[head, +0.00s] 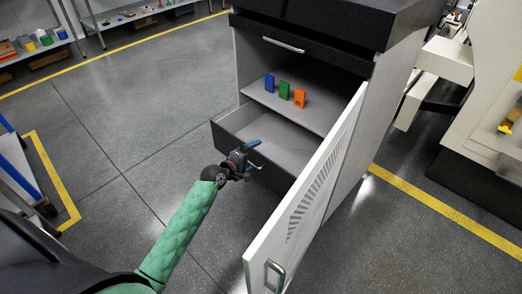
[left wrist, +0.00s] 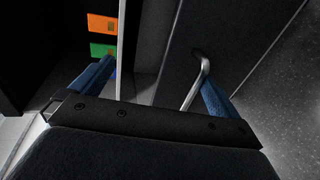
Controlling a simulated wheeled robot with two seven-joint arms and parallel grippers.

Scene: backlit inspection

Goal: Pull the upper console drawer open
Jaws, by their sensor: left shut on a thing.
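The console's upper drawer (head: 330,54) has a black front with a silver bar handle (head: 284,45) and looks shut, just under the thick black top. A lower drawer (head: 225,134) is pulled out, with a grey, empty-looking inside. My left gripper (head: 247,151) is at this lower drawer's front, away from the upper handle. In the left wrist view, my gripper's blue fingers (left wrist: 154,88) stand either side of the dark drawer front (left wrist: 176,50) and its silver handle (left wrist: 197,83). The handle lies against the right finger. The exact contact at the other finger is unclear.
Blue (head: 269,83), green (head: 284,90) and orange (head: 300,98) blocks stand on the shelf (head: 318,115) between the drawers. A white vented door (head: 310,200) hangs open on the right, close to the lower drawer. The floor left of the console is clear.

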